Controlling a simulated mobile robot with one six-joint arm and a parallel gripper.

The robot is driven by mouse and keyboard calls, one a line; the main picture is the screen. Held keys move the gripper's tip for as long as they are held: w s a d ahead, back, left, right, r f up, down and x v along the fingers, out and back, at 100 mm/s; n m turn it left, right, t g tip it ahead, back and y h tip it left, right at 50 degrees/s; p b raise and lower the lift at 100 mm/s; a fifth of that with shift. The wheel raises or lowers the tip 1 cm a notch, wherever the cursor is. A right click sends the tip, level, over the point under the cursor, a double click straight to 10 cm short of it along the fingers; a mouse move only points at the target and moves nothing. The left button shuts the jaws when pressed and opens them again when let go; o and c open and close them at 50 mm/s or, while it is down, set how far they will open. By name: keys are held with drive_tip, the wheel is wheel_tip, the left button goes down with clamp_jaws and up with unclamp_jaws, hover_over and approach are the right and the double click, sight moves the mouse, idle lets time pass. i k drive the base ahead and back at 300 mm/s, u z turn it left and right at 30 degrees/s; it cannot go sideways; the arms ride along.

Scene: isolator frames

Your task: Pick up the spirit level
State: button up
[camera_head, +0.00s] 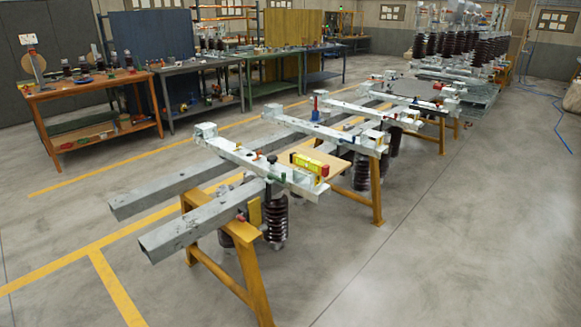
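A yellow spirit level (310,164), short and box-shaped, rests at the near right end of the closest grey metal frame (225,155). A tan board (328,158) lies just behind it. A small red part (325,171) sits at or beside the level's right end; I cannot tell whether it belongs to it. The level's underside is hidden. My gripper does not show in this view.
Orange trestles (252,262) carry long grey beams (190,228) and several frames, with brown insulators (276,222) hanging below. Workbenches (95,100) with small items line the back left. The floor (450,240) at the right is clear.

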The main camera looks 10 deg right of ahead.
sight(320, 168)
drive_tip(key=u, duration=0.9)
drive_tip(key=i, duration=0.5)
drive_tip(key=z, duration=0.05)
drive_tip(key=k, duration=0.6)
drive_tip(key=z, duration=0.15)
drive_tip(key=i, duration=0.6)
